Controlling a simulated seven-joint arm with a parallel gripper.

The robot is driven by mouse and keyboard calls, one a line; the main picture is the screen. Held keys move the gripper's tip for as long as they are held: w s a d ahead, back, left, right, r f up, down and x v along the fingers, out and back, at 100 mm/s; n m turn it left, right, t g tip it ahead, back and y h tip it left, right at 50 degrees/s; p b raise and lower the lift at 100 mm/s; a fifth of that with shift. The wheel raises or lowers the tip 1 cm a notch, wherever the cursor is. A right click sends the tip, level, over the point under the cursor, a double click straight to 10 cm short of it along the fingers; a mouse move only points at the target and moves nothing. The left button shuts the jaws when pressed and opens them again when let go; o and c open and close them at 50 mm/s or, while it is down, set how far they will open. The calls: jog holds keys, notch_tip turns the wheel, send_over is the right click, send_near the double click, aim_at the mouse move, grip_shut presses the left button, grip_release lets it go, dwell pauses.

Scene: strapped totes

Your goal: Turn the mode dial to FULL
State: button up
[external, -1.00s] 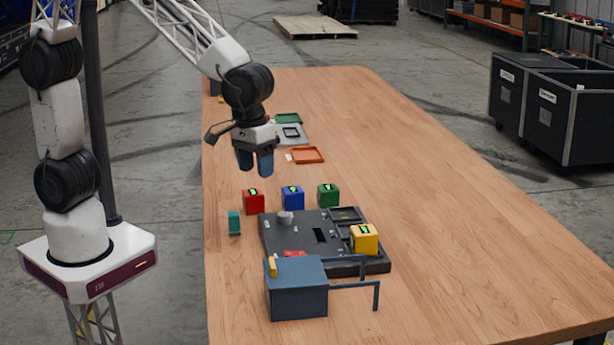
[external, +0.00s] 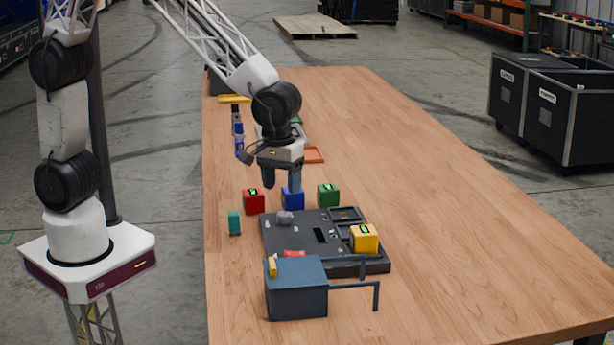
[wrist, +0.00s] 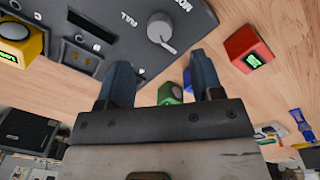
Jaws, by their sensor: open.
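The mode dial (external: 285,217) is a light grey round knob at the left rear corner of a dark panel (external: 290,238). In the wrist view the dial (wrist: 160,27) stands on the panel with its pointer angled to the lower right. White lettering that seems to read FULL (wrist: 128,19) is beside it, upside down. My gripper (external: 281,184) is open and empty, above and behind the dial, near the blue cube. In the wrist view its two fingers (wrist: 160,72) are spread, with the dial beyond their tips and not between them.
Red (external: 254,201), blue (external: 292,201) and green (external: 328,195) cubes stand behind the panel. A yellow cube (external: 364,239) sits on its right. A blue-grey box (external: 297,290) with bars stands in front, and a teal block (external: 234,223) to the left. The table's right side is clear.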

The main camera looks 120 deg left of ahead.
aim_at(284, 214)
jog(key=shift+w+f, duration=0.2)
jog(key=shift+f, duration=3.55)
jog(key=c, duration=0.9)
